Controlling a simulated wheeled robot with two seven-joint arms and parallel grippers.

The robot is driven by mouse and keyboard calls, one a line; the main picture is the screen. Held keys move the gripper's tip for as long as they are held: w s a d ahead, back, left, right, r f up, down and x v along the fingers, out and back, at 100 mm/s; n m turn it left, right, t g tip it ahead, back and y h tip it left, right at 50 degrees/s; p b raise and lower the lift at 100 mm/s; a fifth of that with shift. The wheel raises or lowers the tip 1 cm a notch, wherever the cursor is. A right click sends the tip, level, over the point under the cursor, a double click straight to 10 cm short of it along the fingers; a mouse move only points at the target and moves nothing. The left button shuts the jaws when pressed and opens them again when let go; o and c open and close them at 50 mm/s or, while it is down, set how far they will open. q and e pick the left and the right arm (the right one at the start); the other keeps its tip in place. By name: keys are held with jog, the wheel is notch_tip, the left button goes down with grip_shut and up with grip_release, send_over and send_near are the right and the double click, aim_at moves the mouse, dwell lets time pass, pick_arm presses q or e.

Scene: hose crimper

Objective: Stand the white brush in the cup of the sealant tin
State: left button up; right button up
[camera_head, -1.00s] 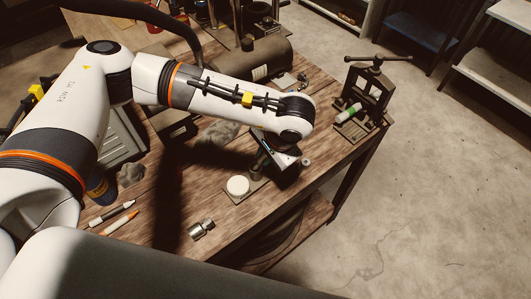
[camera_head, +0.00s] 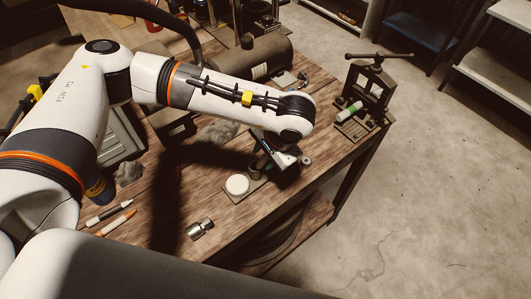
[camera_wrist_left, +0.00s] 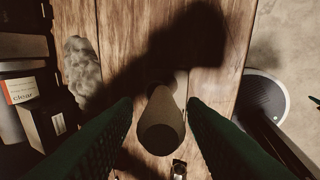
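A slim white stick with dark parts (camera_head: 108,214), which looks like the white brush, lies flat on the bench at the left, beside an orange one. My left gripper (camera_head: 264,160) is low over the front right of the bench, away from the brush. In the left wrist view its dark green fingers (camera_wrist_left: 160,104) are spread on either side of a dark cylinder (camera_wrist_left: 162,115), apparently without gripping it. My right gripper is not in view.
A white disc (camera_head: 237,185) rests on a small board close to the left gripper. A metal fitting (camera_head: 201,229) lies near the front edge. The crimper (camera_head: 368,90) stands at the right corner with a green-and-white piece. Grey rags and boxes are behind.

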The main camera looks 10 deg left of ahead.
pick_arm(q)
jog(key=shift+r+p, duration=0.6)
jog(key=shift+p, duration=0.1)
jog(key=shift+d+r, duration=0.1)
jog(key=shift+r, duration=0.1)
jog(key=b+v, duration=0.5)
jog(key=v, duration=0.6)
jog(key=shift+r, duration=0.3)
jog(key=shift+s, duration=0.1)
